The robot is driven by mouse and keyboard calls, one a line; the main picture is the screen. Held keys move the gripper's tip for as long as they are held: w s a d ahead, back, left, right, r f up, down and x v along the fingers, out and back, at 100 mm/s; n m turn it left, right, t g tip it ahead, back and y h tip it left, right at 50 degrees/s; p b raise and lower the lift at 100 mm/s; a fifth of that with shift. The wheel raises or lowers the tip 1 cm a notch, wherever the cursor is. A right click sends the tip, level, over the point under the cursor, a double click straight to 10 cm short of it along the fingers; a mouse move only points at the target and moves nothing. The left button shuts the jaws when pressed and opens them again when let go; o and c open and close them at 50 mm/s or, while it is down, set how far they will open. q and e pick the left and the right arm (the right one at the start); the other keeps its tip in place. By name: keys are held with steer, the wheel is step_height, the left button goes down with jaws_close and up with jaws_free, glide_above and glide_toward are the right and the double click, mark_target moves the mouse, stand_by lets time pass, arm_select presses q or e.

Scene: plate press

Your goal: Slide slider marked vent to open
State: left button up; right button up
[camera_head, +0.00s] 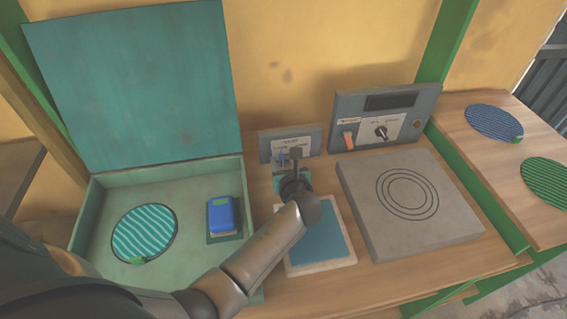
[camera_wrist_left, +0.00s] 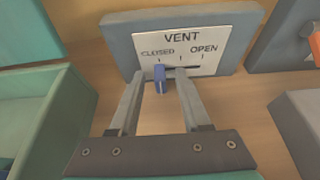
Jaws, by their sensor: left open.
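My left gripper (camera_wrist_left: 158,72) is open, with one finger on each side of the knob and gaps visible on both sides. In the head view the left gripper (camera_head: 289,154) is in front of the panel and partly covers it. My right gripper is not seen.
An open teal box (camera_head: 82,222) at left holds a striped disc and a blue item. A blue-topped pad (camera_head: 335,233) lies below my arm. A control panel (camera_head: 420,101) with a dial and orange switch stands right, behind a grey ringed plate (camera_head: 358,190).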

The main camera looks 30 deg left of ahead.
arm_select(q)
steer(key=shift+w, duration=0.1)
jaws_close()
stand_by(0.3)
stand_by(1.1)
